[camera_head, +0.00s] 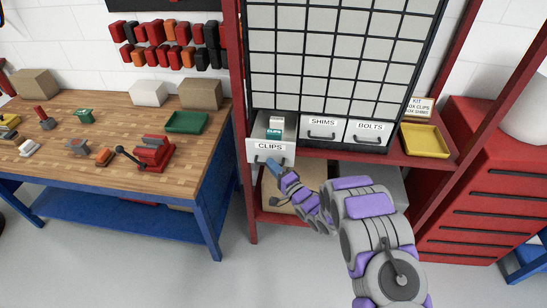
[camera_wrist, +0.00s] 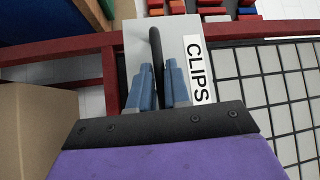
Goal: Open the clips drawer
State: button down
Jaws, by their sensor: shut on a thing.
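The white clips drawer (camera_head: 259,153), labelled CLIPS, stands out further than the shims drawer (camera_head: 322,125) and the bolts drawer (camera_head: 366,131) beside it. Its top shows open, with a teal and white box (camera_head: 275,127) inside. My gripper (camera_head: 269,163) is at the drawer's front, just below the label. In the wrist view the blue fingers of my gripper (camera_wrist: 160,75) are shut on the drawer's dark handle (camera_wrist: 155,45). The clips label (camera_wrist: 198,68) shows right beside the fingers.
A yellow tray (camera_head: 424,141) sits on the red shelf right of the drawers. A red post (camera_head: 239,100) stands close left of the clips drawer. A wooden workbench (camera_head: 80,150) with tools is further left. A cardboard box (camera_head: 300,178) is on the shelf below.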

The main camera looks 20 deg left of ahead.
jog(key=shift+s+d+f, duration=0.15)
jog(key=shift+s+d, duration=0.05)
jog(key=shift+s, duration=0.4)
jog(key=shift+s+d+f, duration=0.15)
jog(key=shift+s+d, duration=0.05)
jog(key=shift+s, duration=0.35)
jog(key=c, duration=1.2)
grip_release()
jog(key=shift+w, duration=0.2)
jog(key=shift+o, duration=0.2)
jog(key=shift+a+r, duration=0.1)
jog(key=shift+s, duration=0.1)
jog(key=v, duration=1.7)
